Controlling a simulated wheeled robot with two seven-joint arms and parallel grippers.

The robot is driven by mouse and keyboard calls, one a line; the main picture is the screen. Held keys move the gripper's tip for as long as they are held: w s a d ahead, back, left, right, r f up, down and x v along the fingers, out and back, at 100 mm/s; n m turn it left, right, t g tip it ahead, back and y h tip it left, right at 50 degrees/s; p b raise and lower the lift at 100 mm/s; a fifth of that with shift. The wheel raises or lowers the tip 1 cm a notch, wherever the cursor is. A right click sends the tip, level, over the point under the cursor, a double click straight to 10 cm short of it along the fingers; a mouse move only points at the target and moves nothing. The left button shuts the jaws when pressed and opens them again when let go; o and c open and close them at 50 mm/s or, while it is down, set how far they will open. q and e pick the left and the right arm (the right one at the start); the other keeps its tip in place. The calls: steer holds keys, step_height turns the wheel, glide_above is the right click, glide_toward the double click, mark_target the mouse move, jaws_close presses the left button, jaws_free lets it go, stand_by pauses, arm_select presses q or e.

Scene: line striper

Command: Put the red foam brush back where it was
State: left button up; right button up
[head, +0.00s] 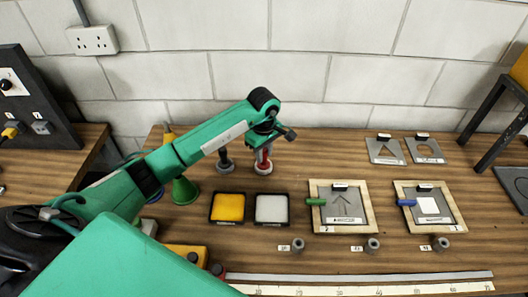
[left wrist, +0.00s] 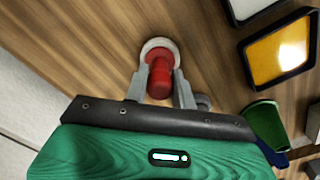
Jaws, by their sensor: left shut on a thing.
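The red foam brush (head: 264,158) stands at the back middle of the wooden bench, upright, with a pale round piece at its lower end. It also shows in the left wrist view (left wrist: 159,78), between the fingers, with the pale disc around its far end. My left gripper (head: 264,148) comes down from above and is shut on the red brush. Whether the pale piece rests in a holder or directly on the bench cannot be told. A dark grey brush-like piece (head: 225,160) stands just left of it. My right gripper is not in view.
A yellow pad tray (head: 228,207) and a white pad tray (head: 271,208) lie in front. Bench right of the brush is clear.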

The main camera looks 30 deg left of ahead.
arm_select(q)
steer(key=o, duration=0.9)
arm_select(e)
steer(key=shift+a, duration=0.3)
arm_select(q)
steer(key=shift+r+p, duration=0.2)
steer(key=shift+p, duration=0.15)
steer(key=shift+r+b, duration=0.3)
steer(key=shift+b, duration=0.05)
step_height(320, 180, up, 10)
steer(key=b, duration=0.3)
steer(key=shift+f+b, duration=0.1)
steer(key=shift+b, duration=0.2)
steer(key=shift+r, duration=0.75)
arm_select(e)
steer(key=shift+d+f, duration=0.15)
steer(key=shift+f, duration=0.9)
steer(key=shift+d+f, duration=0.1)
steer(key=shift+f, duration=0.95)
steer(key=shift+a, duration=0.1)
